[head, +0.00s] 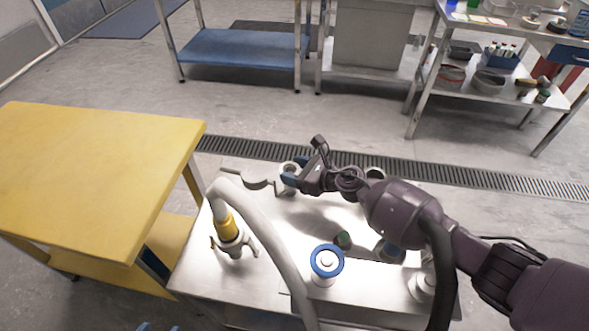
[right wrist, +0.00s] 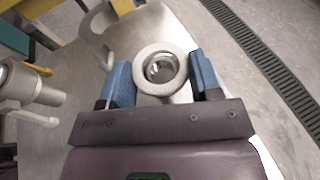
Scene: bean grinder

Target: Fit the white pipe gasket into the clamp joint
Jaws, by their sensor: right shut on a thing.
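The pale ring that I take for the white pipe gasket (head: 291,167) is at the back edge of the metal table. My right gripper (head: 294,176) is shut on it; in the right wrist view the gasket (right wrist: 161,69) sits between the blue fingers (right wrist: 162,85). The likely clamp joint (head: 232,242), with side levers below a yellow band on a hose, stands at the table's left, apart from the gasket. Its metal body shows at the left of the right wrist view (right wrist: 33,84). Two separated blue tips of my left gripper (head: 160,328) barely show at the bottom edge.
A curved grey piece (head: 257,180) lies beside the gasket. The thick grey hose (head: 272,235) arches across the metal table (head: 195,262). A blue-rimmed cylinder (head: 326,262) stands near the front. A yellow table (head: 90,170) is at left, and a floor drain (head: 480,178) runs behind.

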